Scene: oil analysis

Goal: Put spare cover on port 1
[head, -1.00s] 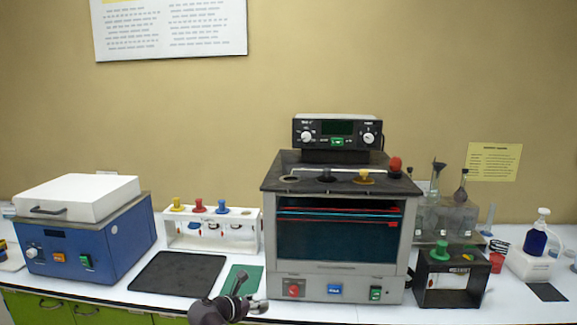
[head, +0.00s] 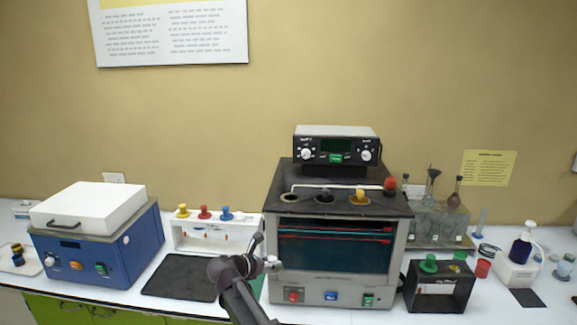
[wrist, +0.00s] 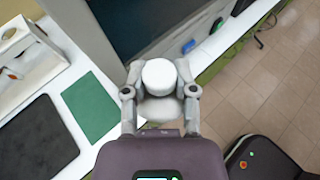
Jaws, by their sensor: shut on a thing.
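My gripper (head: 262,256) is shut on a white round cover (wrist: 159,76), held between both fingers in the wrist view. In the head view only a small pale part of the cover (head: 273,262) shows beside the fingers, low in front of the left side of the oil bath (head: 335,245). On the bath's dark top (head: 300,176), the leftmost port (head: 289,197) is an open hole. To its right are a black cover (head: 325,195), a yellow cover (head: 360,197) and a raised red piece (head: 390,186). I cannot read any port numbers.
A white rack (head: 180,238) with yellow, red and blue knobs stands left of the bath. A black mat (head: 180,278) and green mat (wrist: 91,106) lie before it. A blue device (head: 95,250) stands far left; a black stand (head: 440,290) and glassware are right.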

